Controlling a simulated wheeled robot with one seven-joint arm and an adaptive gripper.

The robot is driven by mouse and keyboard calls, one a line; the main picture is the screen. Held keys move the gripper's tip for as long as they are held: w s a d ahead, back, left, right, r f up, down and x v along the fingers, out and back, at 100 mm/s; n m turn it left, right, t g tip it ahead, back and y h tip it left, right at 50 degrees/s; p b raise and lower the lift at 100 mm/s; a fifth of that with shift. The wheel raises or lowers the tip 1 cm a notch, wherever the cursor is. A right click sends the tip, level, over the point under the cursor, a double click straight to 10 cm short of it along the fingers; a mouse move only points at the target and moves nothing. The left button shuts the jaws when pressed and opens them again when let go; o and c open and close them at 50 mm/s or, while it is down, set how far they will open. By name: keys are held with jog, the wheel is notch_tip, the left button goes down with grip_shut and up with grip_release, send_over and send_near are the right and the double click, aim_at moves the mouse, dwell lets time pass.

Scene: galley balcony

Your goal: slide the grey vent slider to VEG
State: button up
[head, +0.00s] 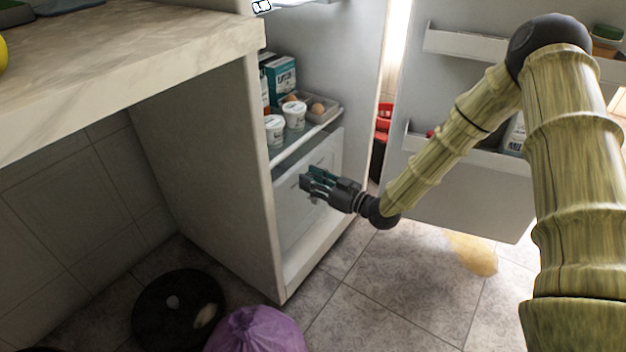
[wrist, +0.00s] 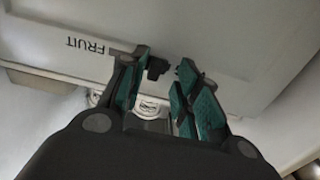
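My gripper (head: 310,181) is at the white drawer front (head: 328,158) low in the open fridge. In the wrist view my gripper (wrist: 163,60) has its teal-padded fingers apart. A small dark grey knob (wrist: 158,68), apparently the vent slider, shows between the fingertips, close to the left one; I cannot tell whether they touch. The upside-down word FRUIT (wrist: 84,45) is printed on the pale panel left of the fingers. No VEG lettering is visible; the right finger covers part of the panel. The slider is hidden in the head view.
The fridge door (head: 455,190) stands open on the right, with racks holding items. A shelf above the drawer holds white tubs (head: 294,115), eggs and a carton. A marble counter (head: 130,60) is at left. A purple bag (head: 256,330) and black bin (head: 178,308) stand on the floor.

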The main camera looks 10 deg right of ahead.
jog(key=shift+s+d, duration=0.1)
jog(key=shift+d, duration=0.05)
jog(key=v, duration=1.1)
jog(key=shift+s+d, duration=0.25)
jog(key=shift+a+r, duration=0.1)
jog(key=shift+r, duration=0.05)
jog(key=s+r+m+g+h+p, duration=0.3)
jog(key=s+r+g+h+p, duration=0.1)
jog(key=s+p, duration=0.8)
jog(key=s+d+r+m+g+h+p, duration=0.1)
jog(key=s+r+m+g+h+p, duration=0.2)
jog(key=s+r+p, duration=0.4)
jog(key=s+r+m+g+h+p, duration=0.3)
jog(key=s+r+g+h+p, duration=0.2)
jog(key=s+p, duration=1.4)
jog(key=r+p, duration=0.1)
jog(key=p, duration=0.6)
jog(key=shift+s+d+g+h+p, duration=0.25)
jog(key=shift+g+h+p, duration=0.1)
jog(key=shift+g+h, duration=0.05)
jog(key=shift+r+m, duration=0.1)
jog(key=shift+m, duration=0.2)
